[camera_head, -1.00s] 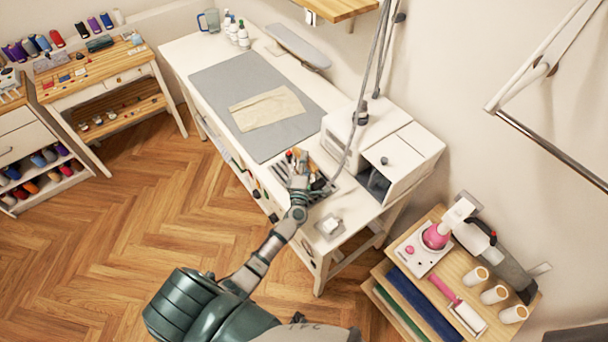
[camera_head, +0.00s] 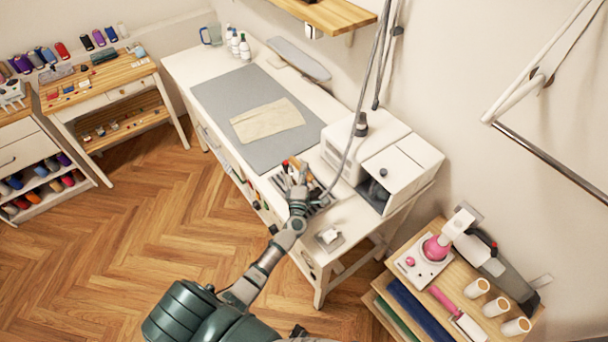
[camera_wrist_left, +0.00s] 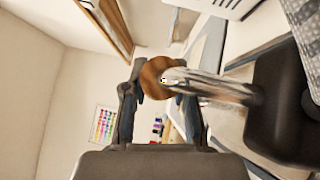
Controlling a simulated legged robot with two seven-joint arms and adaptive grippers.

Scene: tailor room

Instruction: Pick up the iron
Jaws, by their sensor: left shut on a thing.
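My left gripper (camera_head: 297,176) is over the front part of the white worktable, beside the white steam unit. In the left wrist view its fingers (camera_wrist_left: 160,100) close around the brown rounded handle (camera_wrist_left: 156,76) of the iron. A shiny metal part runs right from the handle to a dark body (camera_wrist_left: 275,105). In the head view the gripper hides most of the iron. I cannot tell whether the iron touches the table. My right gripper is not in view.
The white steam unit (camera_head: 402,166) stands close on the right, with a hose (camera_head: 352,145) running up from near the gripper. A grey mat (camera_head: 235,95) with folded beige cloth (camera_head: 267,119) lies behind. A small wooden shelf (camera_head: 455,275) with cones is at the right.

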